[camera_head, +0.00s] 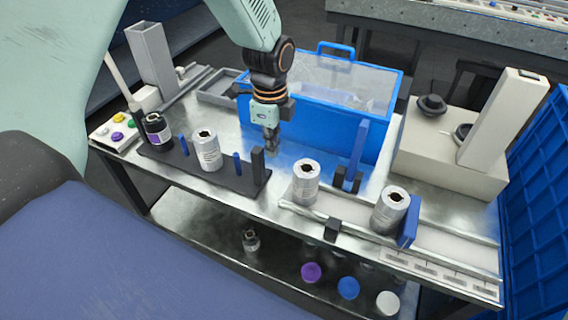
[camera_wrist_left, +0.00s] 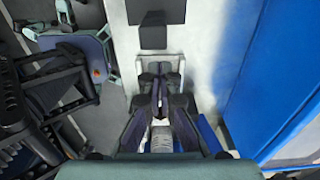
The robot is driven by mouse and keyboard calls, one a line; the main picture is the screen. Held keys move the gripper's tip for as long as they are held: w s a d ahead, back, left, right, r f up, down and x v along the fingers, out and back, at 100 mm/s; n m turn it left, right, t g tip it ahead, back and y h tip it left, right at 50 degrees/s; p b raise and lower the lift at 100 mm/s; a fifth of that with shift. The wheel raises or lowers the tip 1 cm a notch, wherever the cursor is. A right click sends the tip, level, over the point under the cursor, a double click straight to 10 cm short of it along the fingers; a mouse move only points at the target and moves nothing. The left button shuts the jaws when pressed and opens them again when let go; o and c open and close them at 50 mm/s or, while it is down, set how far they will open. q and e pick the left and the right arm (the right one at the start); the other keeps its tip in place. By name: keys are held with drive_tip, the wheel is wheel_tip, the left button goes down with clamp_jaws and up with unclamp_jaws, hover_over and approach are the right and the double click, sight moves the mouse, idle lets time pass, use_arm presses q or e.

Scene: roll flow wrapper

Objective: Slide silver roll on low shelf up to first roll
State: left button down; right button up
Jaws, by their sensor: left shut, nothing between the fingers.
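One silver roll (camera_head: 306,182) stands upright at the left end of the low metal rail shelf (camera_head: 350,226) along the table's front. Another silver roll (camera_head: 390,210) stands farther right on it, against a blue stop plate (camera_head: 409,222). A clear gap separates the two rolls. My left gripper (camera_head: 271,148) points down, shut and empty, above the table to the left of and behind the left roll, not touching it. Its closed fingers also show in the left wrist view (camera_wrist_left: 160,92). My right gripper is not in view.
A black rack holds a dark roll (camera_head: 157,129) and a silver roll (camera_head: 208,150). Behind my gripper is a blue bin (camera_head: 330,122). A blue upright (camera_head: 357,152) stands behind the rail. The lower level holds purple, blue and white round pieces (camera_head: 311,272).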

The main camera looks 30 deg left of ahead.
sight(305, 183)
use_arm(q)
wheel_tip(305, 183, down, 10)
drive_tip(key=shift+r+b, duration=0.25)
drive_tip(key=shift+b, duration=0.65)
drive_tip(key=d, duration=0.3)
drive_tip(key=shift+d+r, duration=0.1)
drive_tip(key=shift+d, duration=0.45)
drive_tip(key=shift+w, duration=0.1)
drive_tip(key=shift+a, duration=0.1)
